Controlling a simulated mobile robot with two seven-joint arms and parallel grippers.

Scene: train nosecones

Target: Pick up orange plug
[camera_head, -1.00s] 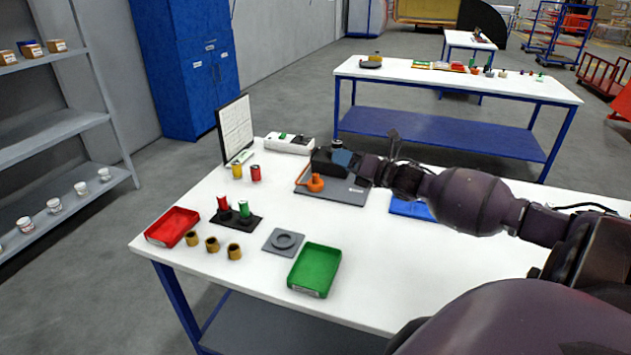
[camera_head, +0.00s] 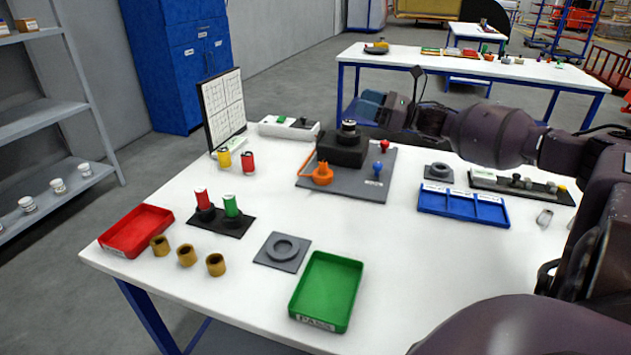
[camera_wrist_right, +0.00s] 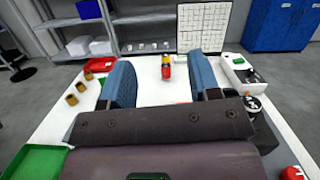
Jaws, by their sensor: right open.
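The orange plug (camera_head: 322,174) stands on the grey base plate (camera_head: 345,190), in front of the black block (camera_head: 343,150), with an orange cable beside it. My right gripper (camera_head: 368,105) shows in the head view beyond and above the block, apart from the plug. In the right wrist view its two blue fingers are spread apart with nothing between them (camera_wrist_right: 161,80). The orange plug cannot be made out in the wrist view. My left gripper is not in view.
A blue knob and a red knob (camera_head: 384,146) stand on the plate's right side. The blue tray (camera_head: 462,206) is to the right. Red and yellow cylinders (camera_head: 248,162), a white box (camera_head: 289,129) and an upright board (camera_head: 223,110) lie left.

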